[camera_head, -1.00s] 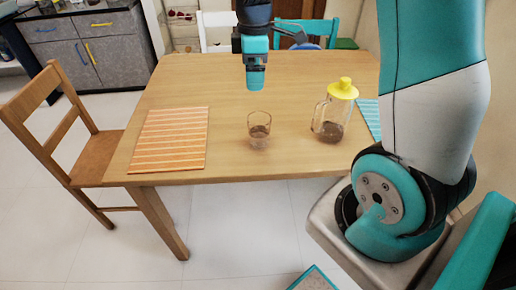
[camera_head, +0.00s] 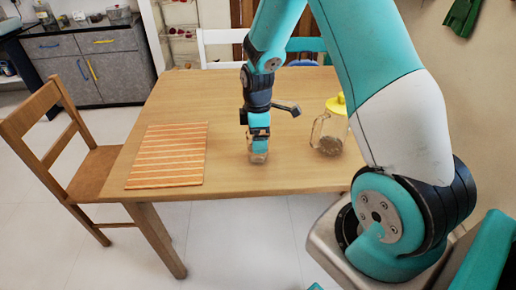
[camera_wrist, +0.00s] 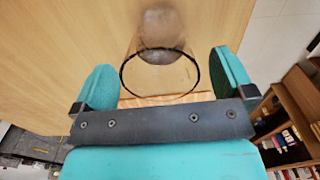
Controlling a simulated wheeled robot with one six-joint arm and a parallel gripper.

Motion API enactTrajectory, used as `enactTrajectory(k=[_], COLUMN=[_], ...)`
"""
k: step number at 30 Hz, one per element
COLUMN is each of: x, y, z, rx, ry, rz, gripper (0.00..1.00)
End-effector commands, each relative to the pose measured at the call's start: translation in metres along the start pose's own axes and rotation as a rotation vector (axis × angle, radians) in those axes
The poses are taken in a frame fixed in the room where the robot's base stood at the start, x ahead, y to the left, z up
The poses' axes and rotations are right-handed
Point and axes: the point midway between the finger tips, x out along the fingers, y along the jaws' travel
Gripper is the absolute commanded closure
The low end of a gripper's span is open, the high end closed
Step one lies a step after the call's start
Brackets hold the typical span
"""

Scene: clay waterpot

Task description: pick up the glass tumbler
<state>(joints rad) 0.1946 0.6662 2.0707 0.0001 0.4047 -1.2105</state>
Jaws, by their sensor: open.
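The glass tumbler (camera_head: 258,158) stands on the wooden table, near its front edge, with something brownish in its lower part. My gripper (camera_head: 258,142) is right over it in the head view and hides its upper part. In the wrist view the tumbler (camera_wrist: 161,70) shows its dark round rim between the two teal fingers of my gripper (camera_wrist: 163,82). The fingers are spread, with a gap on each side of the rim, and hold nothing.
A glass pitcher with a yellow lid (camera_head: 328,132) stands to the right of the tumbler, partly behind my arm. An orange striped placemat (camera_head: 167,156) lies to the left. A wooden chair (camera_head: 85,165) stands at the table's left side. The table (camera_head: 190,95) is clear behind the placemat.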

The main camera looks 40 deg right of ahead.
Motion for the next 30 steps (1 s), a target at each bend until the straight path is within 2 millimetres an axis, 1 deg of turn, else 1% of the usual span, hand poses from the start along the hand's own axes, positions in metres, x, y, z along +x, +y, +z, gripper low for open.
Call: enactTrajectory(k=[1,3,5,8,13,14,15,20,21,22,30], x=[0.009,0.019,0.025,0.029,0.029,0.029,0.029,0.029,0.029,0.028,0.028], y=[-0.001,-0.001,-0.001,0.0,0.0,0.0,0.0,0.0,0.0,0.0,0.0], z=[0.002,0.002,0.001,0.001,0.001,0.001,0.001,0.001,0.001,0.001,0.001], rx=[0.001,0.0,0.0,0.0,0.0,0.0,0.0,0.0,0.0,0.0,0.0], ry=[-0.002,-0.001,-0.001,0.0,0.0,0.0,0.0,0.0,0.0,0.0,0.001], rz=[-0.005,-0.003,-0.003,0.0,0.0,0.0,0.0,0.0,0.0,0.001,0.001], gripper=[0.0,0.0,0.0,0.0,0.0,0.02,0.11,0.48,0.57,0.61,0.61])
